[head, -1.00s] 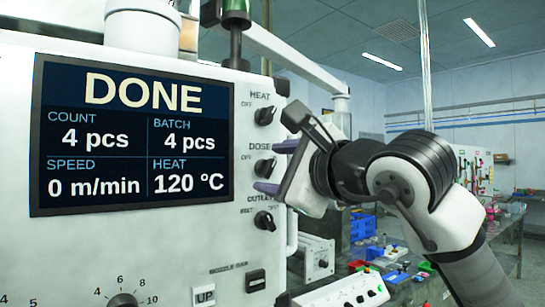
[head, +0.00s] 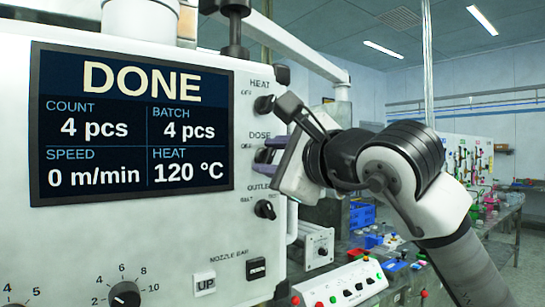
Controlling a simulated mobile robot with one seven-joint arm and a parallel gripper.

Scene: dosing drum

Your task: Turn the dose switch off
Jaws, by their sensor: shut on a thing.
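The dose switch (head: 261,156) is a small dark knob on the white machine panel, under the label DOSE and below the heat switch (head: 263,104). My gripper (head: 268,153) is at it, with its purple-grey fingers shut around the knob. The fingers hide most of the knob, so I cannot tell which position it points to. The outlet switch (head: 265,209) sits below, clear of the fingers. The display (head: 132,125) reads DONE, 4 of 4 pcs, 0 m/min and 120 °C.
Lower on the panel are an UP button (head: 204,283), a nozzle bar rocker (head: 256,268) and a dial (head: 124,294). A white control box (head: 342,288) with coloured buttons stands at the lower right. Benches with blue bins (head: 362,214) lie behind my arm.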

